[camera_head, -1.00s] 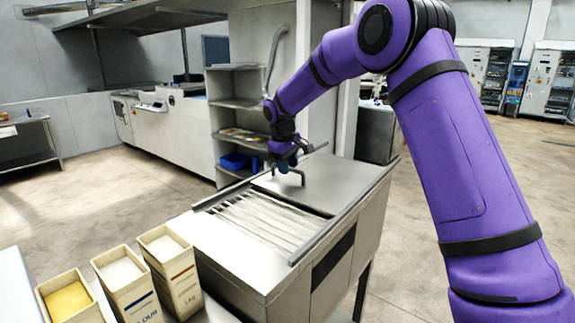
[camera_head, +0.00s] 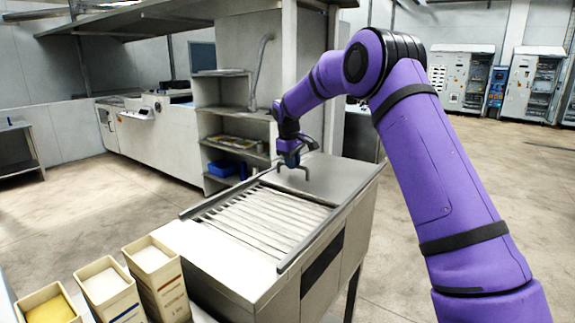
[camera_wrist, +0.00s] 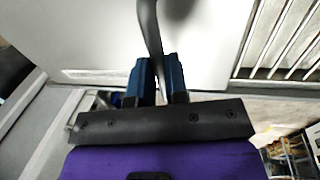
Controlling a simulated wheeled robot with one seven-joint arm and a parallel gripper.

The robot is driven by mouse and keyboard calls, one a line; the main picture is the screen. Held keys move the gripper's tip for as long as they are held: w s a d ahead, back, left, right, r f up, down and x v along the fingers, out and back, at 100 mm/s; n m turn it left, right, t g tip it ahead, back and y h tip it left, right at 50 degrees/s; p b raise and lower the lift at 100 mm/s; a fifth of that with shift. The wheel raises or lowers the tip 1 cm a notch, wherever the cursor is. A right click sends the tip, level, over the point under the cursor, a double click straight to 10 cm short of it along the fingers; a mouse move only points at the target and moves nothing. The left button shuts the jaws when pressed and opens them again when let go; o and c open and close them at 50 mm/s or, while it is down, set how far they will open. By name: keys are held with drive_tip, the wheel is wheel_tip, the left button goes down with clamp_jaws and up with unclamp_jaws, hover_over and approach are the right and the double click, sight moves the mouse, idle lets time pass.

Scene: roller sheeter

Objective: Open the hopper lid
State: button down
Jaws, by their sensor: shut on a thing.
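The hopper lid (camera_head: 335,178) is a flat grey metal panel lying between two side rails at the far end of the roller sheeter. It carries a dark U-shaped handle (camera_head: 307,173). The handle also shows in the wrist view (camera_wrist: 149,25), passing between the blue fingertips. My gripper (camera_head: 291,157) is shut on this handle from above; it also shows in the wrist view (camera_wrist: 158,80). The lid's far edge is partly hidden by my arm.
Three open bins stand at the lower left: one with yellow contents (camera_head: 48,308), two with pale contents (camera_head: 103,285) (camera_head: 152,258). A shelf rack with a blue box (camera_head: 226,168) stands behind the sheeter. Open floor lies to the right.

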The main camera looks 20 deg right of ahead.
drive_tip(key=shift+r, duration=0.1)
drive_tip(key=c, duration=1.1)
unclamp_jaws()
drive_tip(key=r, duration=0.3)
drive_tip(key=a+r, duration=0.1)
drive_tip(key=r, duration=0.3)
drive_tip(key=s+r, duration=0.1)
drive_tip(key=r, duration=0.2)
drive_tip(key=shift+s+a+r, duration=0.1)
drive_tip(key=shift+a+r, duration=0.15)
drive_tip(key=shift+a, duration=0.15)
drive_tip(key=shift+s, duration=0.1)
drive_tip(key=s+r+m+t, duration=0.15)
drive_tip(key=s+r, duration=0.45)
drive_tip(key=s, duration=0.6)
drive_tip(key=s+r+m+t, duration=0.15)
drive_tip(key=s+r, duration=0.35)
drive_tip(key=s, duration=0.8)
drive_tip(key=s+f+m, duration=0.1)
drive_tip(key=s+f, duration=0.1)
drive_tip(key=s, duration=0.7)
drive_tip(key=s+f+m+y, duration=0.1)
drive_tip(key=s+f, duration=0.2)
drive_tip(key=s, duration=0.6)
drive_tip(key=s+d+f+m+t, duration=0.1)
drive_tip(key=s+f+m, duration=0.1)
drive_tip(key=s, duration=0.7)
drive_tip(key=shift+s+f+y, duration=0.15)
drive_tip(key=shift+f+y, duration=0.25)
drive_tip(key=shift+f, duration=0.15)
